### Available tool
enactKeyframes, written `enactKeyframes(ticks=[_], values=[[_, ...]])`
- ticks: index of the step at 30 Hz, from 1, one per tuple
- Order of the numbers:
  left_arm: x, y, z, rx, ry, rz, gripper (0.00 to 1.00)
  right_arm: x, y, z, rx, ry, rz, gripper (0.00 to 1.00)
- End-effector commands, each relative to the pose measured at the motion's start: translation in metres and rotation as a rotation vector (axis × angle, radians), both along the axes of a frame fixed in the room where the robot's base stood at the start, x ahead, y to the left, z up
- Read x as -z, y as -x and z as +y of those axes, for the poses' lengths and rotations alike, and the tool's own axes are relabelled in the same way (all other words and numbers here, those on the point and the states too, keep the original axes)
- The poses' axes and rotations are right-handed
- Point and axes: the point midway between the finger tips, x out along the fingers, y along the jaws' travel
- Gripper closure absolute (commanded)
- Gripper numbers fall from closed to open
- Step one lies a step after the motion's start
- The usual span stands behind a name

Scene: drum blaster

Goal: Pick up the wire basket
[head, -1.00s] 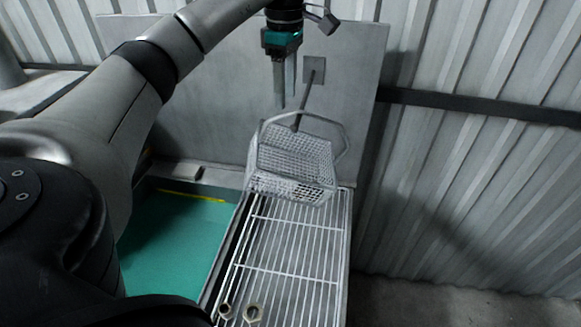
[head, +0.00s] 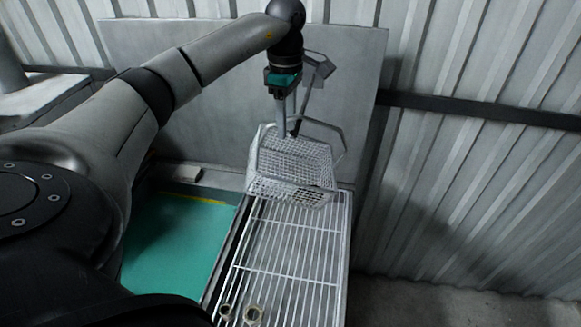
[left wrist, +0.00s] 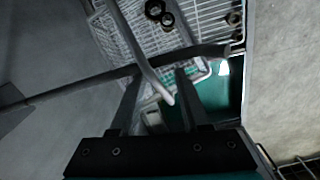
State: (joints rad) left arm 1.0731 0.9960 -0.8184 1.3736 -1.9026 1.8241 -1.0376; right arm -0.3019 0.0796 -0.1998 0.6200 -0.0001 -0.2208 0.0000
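The wire basket (head: 292,165) is a grey mesh basket at the far end of the wire rack, with a thick raised handle (head: 333,128). My left gripper (head: 288,130) points down at the handle above the basket's back side. In the left wrist view, the left gripper (left wrist: 158,85) has its two fingers apart. The handle (left wrist: 135,45) runs between them, and the basket mesh (left wrist: 130,48) lies beyond. I cannot tell whether either finger touches the handle. My right gripper is not in view.
The wire rack (head: 285,240) holds two nuts (head: 253,314) near its front. A green-floored tank (head: 175,245) lies left of it. A grey panel (head: 215,100) stands behind, with a dark rod (head: 310,95) extending from it close to my gripper. A corrugated wall (head: 470,190) is at right.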

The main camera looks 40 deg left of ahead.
Motion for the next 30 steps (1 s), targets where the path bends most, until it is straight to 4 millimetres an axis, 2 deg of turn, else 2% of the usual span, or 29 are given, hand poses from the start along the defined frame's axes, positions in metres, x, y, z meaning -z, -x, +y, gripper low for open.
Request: enactKeyframes(ticks=[1,9,12,30], values=[[-0.0002,0.0000,0.0001,0.000,0.000,0.000,0.61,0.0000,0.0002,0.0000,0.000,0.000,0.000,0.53],[-0.0003,0.0001,0.0001,0.000,0.000,0.001,0.92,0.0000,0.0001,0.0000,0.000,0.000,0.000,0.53],[-0.0003,0.0002,0.0000,0.000,0.000,0.001,1.00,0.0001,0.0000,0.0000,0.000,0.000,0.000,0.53],[-0.0001,0.0005,0.0003,0.000,0.000,0.002,1.00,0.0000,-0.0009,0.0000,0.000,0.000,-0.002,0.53]])
